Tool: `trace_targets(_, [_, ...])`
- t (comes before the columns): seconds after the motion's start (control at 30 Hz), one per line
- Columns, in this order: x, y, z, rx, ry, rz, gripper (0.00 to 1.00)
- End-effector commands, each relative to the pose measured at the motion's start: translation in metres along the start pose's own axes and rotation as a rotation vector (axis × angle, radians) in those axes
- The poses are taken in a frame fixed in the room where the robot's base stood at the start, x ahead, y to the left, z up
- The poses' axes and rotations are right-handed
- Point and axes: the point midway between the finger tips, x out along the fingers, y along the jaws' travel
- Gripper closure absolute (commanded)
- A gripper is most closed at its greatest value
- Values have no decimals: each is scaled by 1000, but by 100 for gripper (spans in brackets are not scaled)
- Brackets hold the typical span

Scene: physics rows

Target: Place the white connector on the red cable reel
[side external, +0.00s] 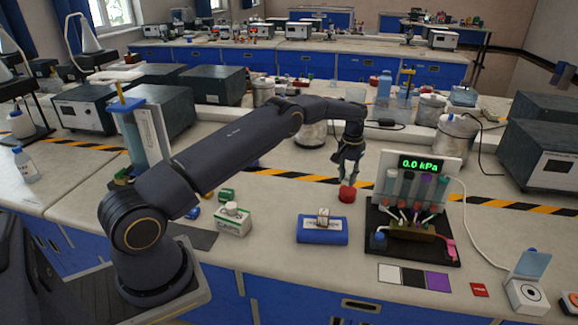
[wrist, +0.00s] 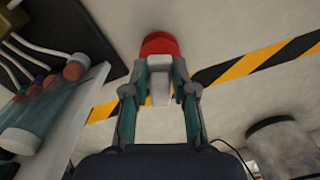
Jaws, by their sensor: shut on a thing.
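The red cable reel (side external: 347,196) stands on the bench near the middle of the side external view. It also shows at the top of the wrist view (wrist: 158,43), just beyond my fingertips. My gripper (side external: 348,180) points down right above the reel. In the wrist view my gripper (wrist: 160,84) is shut on the white connector (wrist: 160,88), a pale block between the two fingers. The connector is hard to make out in the side external view. I cannot tell whether it touches the reel.
A black tray (side external: 386,252) with a tube rack and pressure display (side external: 421,164) stands close on the right. A blue box (side external: 322,231) with a small block on top is in front; a green-and-white box (side external: 233,222) is left. Bench around the reel's left is clear.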

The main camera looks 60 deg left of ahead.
Motion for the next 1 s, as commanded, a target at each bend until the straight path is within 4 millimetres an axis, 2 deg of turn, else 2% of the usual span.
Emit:
trace_targets(0.17, [9,1,-6,0,0,0,98])
trace_targets(0.3, [31,1,-6,-1,-2,0,98])
trace_targets(0.37, [35,1,-6,-1,0,0,98])
trace_targets(0.77, [41,1,-6,-1,1,0,98])
trace_targets(0.8, [41,1,-6,-1,2,0,72])
trace_targets(1.0, [41,1,-6,-1,2,0,51])
